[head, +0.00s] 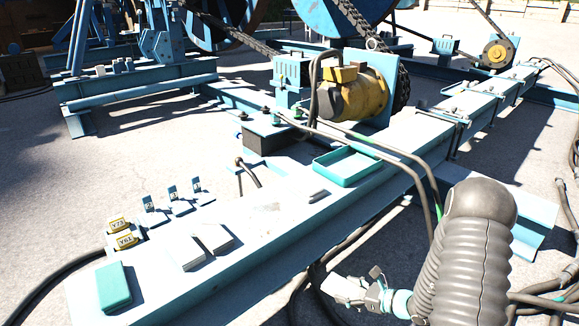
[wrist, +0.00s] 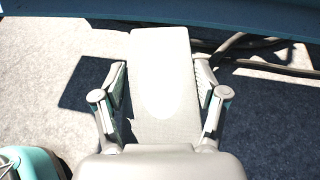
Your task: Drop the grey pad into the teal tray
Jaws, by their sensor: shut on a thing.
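The teal tray (head: 375,181) is a shallow, rectangular, open tray lying on the long pale blue beam in the head view. It looks empty. My gripper (head: 366,288) is in front of the beam, lower and to the right of the tray in the picture. It is shut on the grey pad (head: 345,290), a flat pale slab that sticks out to the left past the fingers. In the wrist view the pad (wrist: 160,60) lies between the two fingers of my gripper (wrist: 160,78), its far end reaching beyond the fingertips.
A yellow motor (head: 353,97) stands behind the tray. Hoses run beside the tray and along the ground.

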